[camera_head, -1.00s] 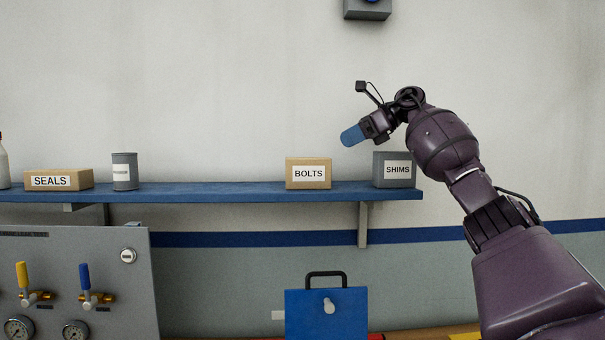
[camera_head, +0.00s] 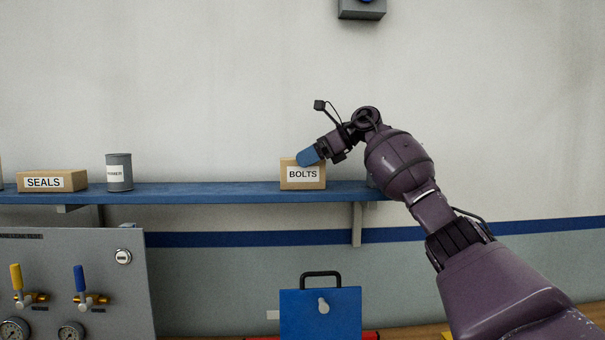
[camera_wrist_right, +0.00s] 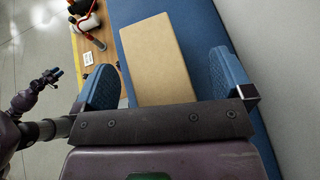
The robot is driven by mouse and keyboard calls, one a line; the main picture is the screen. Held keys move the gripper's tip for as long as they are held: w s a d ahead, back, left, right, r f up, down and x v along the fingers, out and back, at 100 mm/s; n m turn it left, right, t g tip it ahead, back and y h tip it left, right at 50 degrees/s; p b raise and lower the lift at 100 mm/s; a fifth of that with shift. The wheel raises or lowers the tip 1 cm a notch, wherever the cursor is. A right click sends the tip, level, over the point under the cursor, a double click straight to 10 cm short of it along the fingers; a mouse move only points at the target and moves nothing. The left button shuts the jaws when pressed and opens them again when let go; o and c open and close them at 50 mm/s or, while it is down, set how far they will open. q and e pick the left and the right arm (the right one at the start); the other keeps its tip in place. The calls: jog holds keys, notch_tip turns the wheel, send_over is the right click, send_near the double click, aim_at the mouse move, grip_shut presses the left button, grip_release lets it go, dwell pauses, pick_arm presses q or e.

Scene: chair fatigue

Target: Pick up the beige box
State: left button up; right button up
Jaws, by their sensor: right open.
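The beige box labelled BOLTS (camera_head: 302,184) stands upright on the blue wall shelf. In the right wrist view its plain top (camera_wrist_right: 158,62) lies between the two blue fingers, with a gap on each side. My right gripper (camera_head: 308,156) is open at the top of this box and overlaps its upper edge in the head view. In the wrist view the gripper (camera_wrist_right: 165,80) holds nothing. A second beige box, labelled SEALS (camera_head: 52,181), lies far left on the same shelf.
A grey can (camera_head: 119,173) stands on the blue shelf (camera_head: 210,191) beside the SEALS box. The shelf between can and BOLTS box is clear. Below are a grey valve panel (camera_head: 75,275) and a blue case (camera_head: 320,315). The wall is close behind.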

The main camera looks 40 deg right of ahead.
jog(key=c, duration=1.4)
